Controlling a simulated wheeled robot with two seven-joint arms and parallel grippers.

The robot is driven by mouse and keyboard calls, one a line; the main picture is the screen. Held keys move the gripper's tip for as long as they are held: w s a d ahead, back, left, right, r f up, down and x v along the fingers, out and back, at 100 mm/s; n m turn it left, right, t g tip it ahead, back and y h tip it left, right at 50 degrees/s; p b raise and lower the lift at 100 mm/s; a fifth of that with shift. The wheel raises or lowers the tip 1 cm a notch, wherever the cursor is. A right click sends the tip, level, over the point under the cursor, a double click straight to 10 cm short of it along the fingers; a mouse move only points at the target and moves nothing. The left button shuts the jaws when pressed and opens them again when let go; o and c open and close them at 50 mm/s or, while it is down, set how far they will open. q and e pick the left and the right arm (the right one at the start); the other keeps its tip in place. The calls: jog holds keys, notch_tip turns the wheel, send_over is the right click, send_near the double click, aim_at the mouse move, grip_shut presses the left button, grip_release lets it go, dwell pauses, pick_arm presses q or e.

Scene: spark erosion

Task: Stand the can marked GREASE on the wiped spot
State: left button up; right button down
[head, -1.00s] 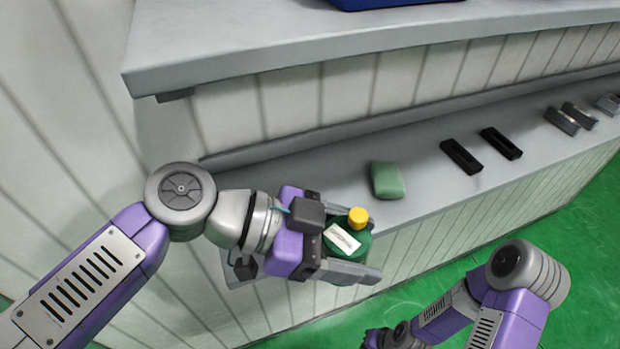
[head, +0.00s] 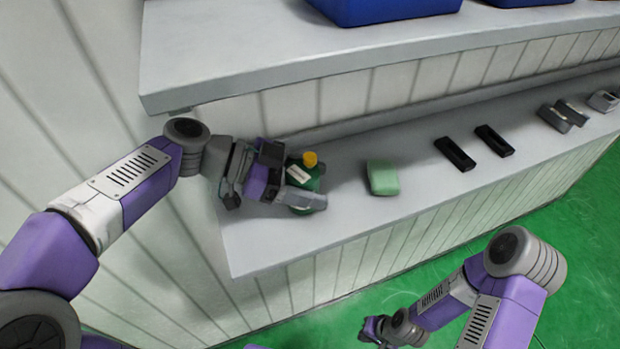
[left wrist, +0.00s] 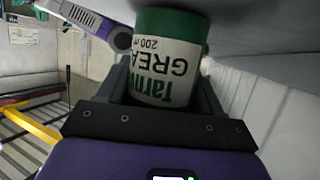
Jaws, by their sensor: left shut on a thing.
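The GREASE can (head: 306,180) is green with a yellow cap and a white label. In the left wrist view the can (left wrist: 165,65) appears upside down, with "GREA" readable. My left gripper (head: 311,188) is shut around its sides. The can is upright over the left part of the lower shelf (head: 270,245); I cannot tell whether its base touches. No wiped spot can be made out on the shelf. My right gripper (head: 378,330) is low in front of the shelf, apart from everything; its fingers are too small to read.
A green block like a sponge (head: 382,178) lies right of the can. Two black trays (head: 455,154) and several grey metal pieces (head: 563,115) lie farther right. An upper shelf (head: 300,60) with blue bins (head: 385,8) overhangs behind. The shelf's front left is bare.

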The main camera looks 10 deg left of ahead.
pick_arm(q)
jog(key=shift+f+b, duration=0.25)
jog(key=shift+b, duration=0.05)
jog(key=o, duration=1.2)
jog(key=shift+o, duration=0.2)
jog(key=shift+r, duration=0.15)
jog(key=shift+r+p, duration=0.15)
jog(key=shift+p, duration=0.3)
jog(key=v, duration=1.2)
jog(key=shift+b, duration=0.35)
